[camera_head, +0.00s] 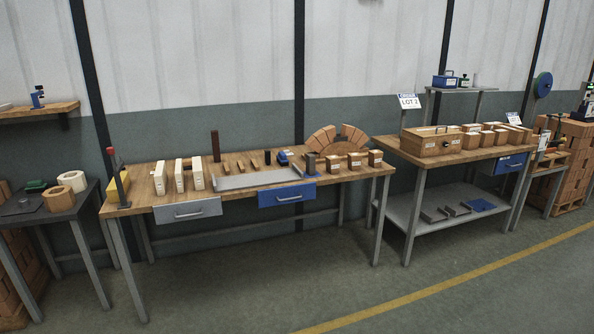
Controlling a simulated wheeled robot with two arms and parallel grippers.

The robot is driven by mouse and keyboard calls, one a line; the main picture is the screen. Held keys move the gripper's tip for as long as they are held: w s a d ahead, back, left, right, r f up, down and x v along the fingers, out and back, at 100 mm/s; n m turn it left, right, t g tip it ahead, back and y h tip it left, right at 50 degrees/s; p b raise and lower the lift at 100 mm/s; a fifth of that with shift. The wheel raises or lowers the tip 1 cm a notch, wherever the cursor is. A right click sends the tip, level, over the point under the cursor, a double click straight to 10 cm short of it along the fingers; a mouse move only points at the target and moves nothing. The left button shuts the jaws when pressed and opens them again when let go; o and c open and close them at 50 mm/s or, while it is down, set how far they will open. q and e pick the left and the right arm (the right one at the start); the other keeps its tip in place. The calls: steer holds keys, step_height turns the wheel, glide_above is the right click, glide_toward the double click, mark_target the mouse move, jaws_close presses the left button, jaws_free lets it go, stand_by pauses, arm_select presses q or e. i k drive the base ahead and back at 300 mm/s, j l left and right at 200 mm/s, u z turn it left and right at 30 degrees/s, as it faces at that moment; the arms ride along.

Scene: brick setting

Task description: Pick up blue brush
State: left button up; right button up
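A small blue object (283,157) lies toward the back of the long wooden workbench (146,188), just behind the right end of a grey tray. It may be the blue brush, but it is too small to tell its bristles or handle. Another flat blue item (481,205) lies on the lower shelf of the right-hand bench. Neither of my grippers is in view, and nothing is seen touching these objects.
The grey tray (256,180), white blocks (179,175), a dark upright block (310,164), a brick arch (324,136) and small brown boxes (375,158) crowd the bench. The grey floor (440,285) in front is clear, with a yellow line.

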mark_target(281, 158)
steer(key=i, duration=2.65)
steer(key=i+l+u, duration=0.15)
steer(key=i, duration=0.9)
steer(key=k+l+z, duration=0.25)
steer(key=l, duration=0.25)
steer(key=l+z, duration=0.25)
steer(key=l, duration=0.25)
